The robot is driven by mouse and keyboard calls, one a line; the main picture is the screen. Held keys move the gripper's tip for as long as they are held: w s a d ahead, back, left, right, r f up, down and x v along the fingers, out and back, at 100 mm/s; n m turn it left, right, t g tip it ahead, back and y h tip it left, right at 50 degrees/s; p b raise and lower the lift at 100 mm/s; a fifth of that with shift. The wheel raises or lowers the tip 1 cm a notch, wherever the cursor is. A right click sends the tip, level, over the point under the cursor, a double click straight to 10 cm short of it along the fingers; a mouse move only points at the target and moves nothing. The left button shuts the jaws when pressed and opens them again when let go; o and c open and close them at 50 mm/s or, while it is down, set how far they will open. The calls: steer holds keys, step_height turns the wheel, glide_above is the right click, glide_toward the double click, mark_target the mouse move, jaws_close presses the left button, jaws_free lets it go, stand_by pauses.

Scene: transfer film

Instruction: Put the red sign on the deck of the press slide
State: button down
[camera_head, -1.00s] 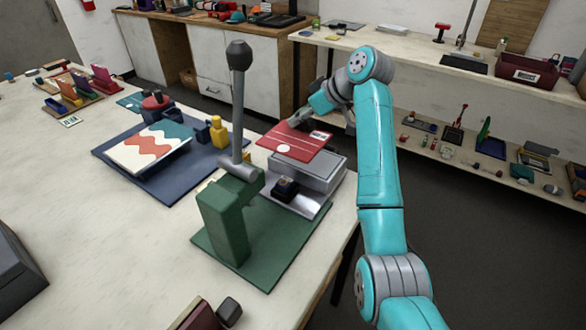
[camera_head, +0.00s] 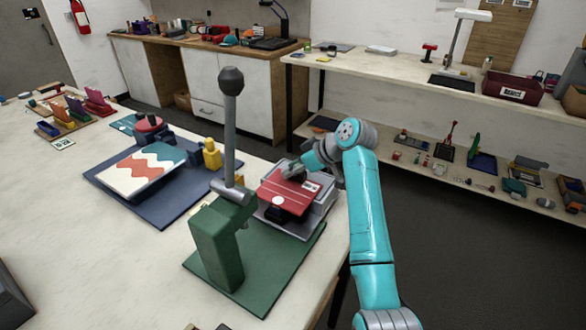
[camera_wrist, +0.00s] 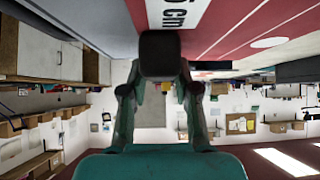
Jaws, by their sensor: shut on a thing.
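The red sign (camera_head: 283,191), with a white circle, pale lines and a white label, is flat over the grey deck of the press slide (camera_head: 322,208). Its near edge reaches toward the green press (camera_head: 217,245). I cannot tell whether it touches the deck. My gripper (camera_head: 296,174) is shut on the sign's far edge, near the label. In the wrist view, my gripper (camera_wrist: 160,55) meets the edge of the sign (camera_wrist: 245,30), and its label shows beside it. The sign hides most of the deck.
The press's upright grey lever with a dark knob (camera_head: 231,82) stands just left of the sign. A blue board (camera_head: 170,205) with a wavy-patterned panel (camera_head: 142,170) lies further left. The bench's right edge is close to the slide.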

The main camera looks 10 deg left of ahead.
steer(key=c, duration=0.9)
jaws_free()
steer(key=shift+f, duration=0.15)
steer(key=shift+o, duration=0.2)
steer(key=v, duration=1.2)
